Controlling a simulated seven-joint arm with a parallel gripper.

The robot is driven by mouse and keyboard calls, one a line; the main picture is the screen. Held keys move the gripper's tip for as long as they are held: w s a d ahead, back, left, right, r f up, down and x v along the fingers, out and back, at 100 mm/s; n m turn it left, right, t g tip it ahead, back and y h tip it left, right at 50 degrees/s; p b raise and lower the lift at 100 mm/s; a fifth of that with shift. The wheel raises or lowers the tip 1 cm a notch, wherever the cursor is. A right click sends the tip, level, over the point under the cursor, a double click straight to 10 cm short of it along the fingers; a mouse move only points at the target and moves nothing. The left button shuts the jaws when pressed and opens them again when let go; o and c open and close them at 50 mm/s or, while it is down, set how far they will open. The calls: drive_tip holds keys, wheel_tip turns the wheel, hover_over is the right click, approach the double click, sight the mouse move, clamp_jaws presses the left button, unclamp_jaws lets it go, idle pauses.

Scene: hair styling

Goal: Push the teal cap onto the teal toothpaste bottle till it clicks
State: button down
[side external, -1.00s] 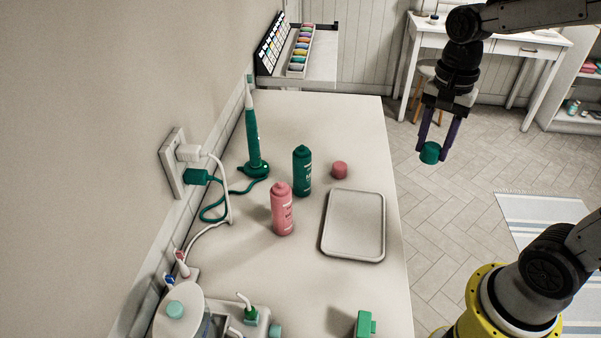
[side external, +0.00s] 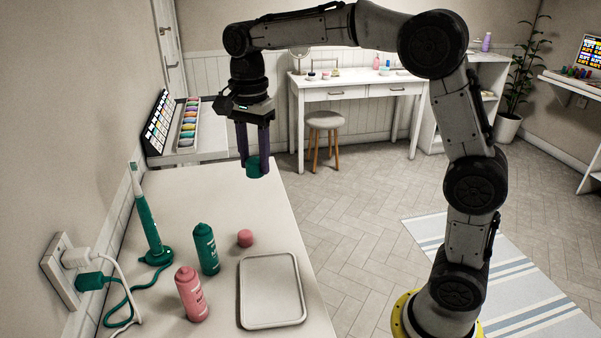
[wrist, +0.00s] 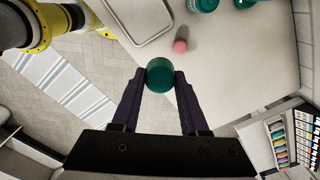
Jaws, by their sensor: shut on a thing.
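My gripper (side external: 256,163) is shut on the teal cap (side external: 257,168) and holds it in the air near the far end of the counter. In the wrist view the teal cap (wrist: 160,76) sits between both fingertips (wrist: 160,78). The teal toothpaste bottle (side external: 206,250) stands upright on the counter, nearer the camera than the cap and to its left, apart from it. Its top narrows to a small nozzle with no cap on it. In the wrist view a teal bottle is partly cut off at the top edge (wrist: 205,4).
A pink bottle (side external: 190,295) stands beside the teal one. A pink cap (side external: 245,238) and a grey tray (side external: 242,300) lie to the right. A teal electric toothbrush (side external: 149,230) stands by the wall with cables. The counter's far part is clear.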

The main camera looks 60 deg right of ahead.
approach(201, 223)
drive_tip(key=d+r, duration=0.1)
drive_tip(key=d, duration=0.2)
drive_tip(key=a+f, duration=0.1)
drive_tip(key=a+f+n, duration=0.1)
drive_tip(key=a, duration=0.1)
drive_tip(key=shift+f+n, duration=0.1)
drive_tip(key=shift+n, duration=0.2)
drive_tip(key=shift+f, duration=2)
drive_tip(key=shift+f, duration=1.55)
idle(1.2)
drive_tip(key=shift+c, duration=1.7)
unclamp_jaws()
drive_tip(key=shift+r, duration=0.1)
